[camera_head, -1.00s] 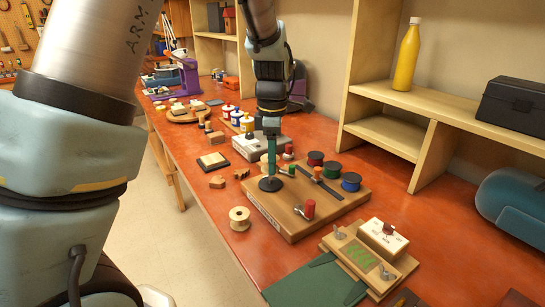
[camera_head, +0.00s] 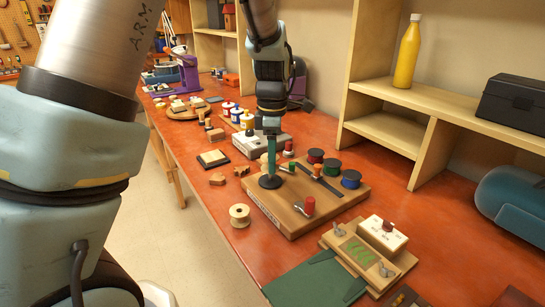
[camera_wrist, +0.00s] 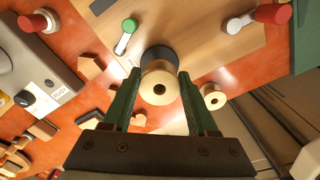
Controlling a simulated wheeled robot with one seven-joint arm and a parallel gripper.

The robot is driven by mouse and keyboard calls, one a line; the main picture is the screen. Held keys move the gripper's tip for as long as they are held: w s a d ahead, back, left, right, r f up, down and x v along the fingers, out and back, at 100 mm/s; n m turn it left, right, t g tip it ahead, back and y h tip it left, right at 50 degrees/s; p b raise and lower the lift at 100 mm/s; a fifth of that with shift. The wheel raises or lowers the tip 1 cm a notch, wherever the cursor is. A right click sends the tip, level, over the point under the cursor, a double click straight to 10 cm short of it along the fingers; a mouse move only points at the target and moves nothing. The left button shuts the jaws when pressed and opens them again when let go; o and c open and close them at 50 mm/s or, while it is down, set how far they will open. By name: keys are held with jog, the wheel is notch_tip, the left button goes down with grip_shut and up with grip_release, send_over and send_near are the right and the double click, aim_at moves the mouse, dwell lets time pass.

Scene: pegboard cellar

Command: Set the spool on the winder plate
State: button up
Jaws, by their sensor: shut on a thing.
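My gripper (camera_head: 271,160) is low over the black round winder plate (camera_head: 268,182) at the near left of the wooden winder board (camera_head: 330,212). In the wrist view the green fingers (camera_wrist: 161,88) are shut on a pale wooden spool (camera_wrist: 160,90), with its holed end facing the camera. The black plate (camera_wrist: 159,54) shows just beyond the spool, which covers part of it. In the head view the finger hides most of the held spool. I cannot tell whether the spool touches the plate.
Another wooden spool (camera_head: 239,215) stands on the red bench left of the board. Red, green and blue reels (camera_head: 332,168) and a red-handled lever (camera_head: 306,207) are on the board. A grey box (camera_head: 262,143) stands behind. A shelf (camera_head: 400,130) is at right.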

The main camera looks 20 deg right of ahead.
aim_at(272, 180)
jog(key=shift+f, duration=1.55)
dwell(1.6)
jog(key=shift+p, duration=0.3)
dwell(0.4)
dwell(0.3)
jog(key=o, duration=1.5)
jog(key=shift+r, duration=0.1)
notch_tip(272, 180, up, 7)
jog(key=p, duration=0.6)
jog(key=shift+p, duration=0.4)
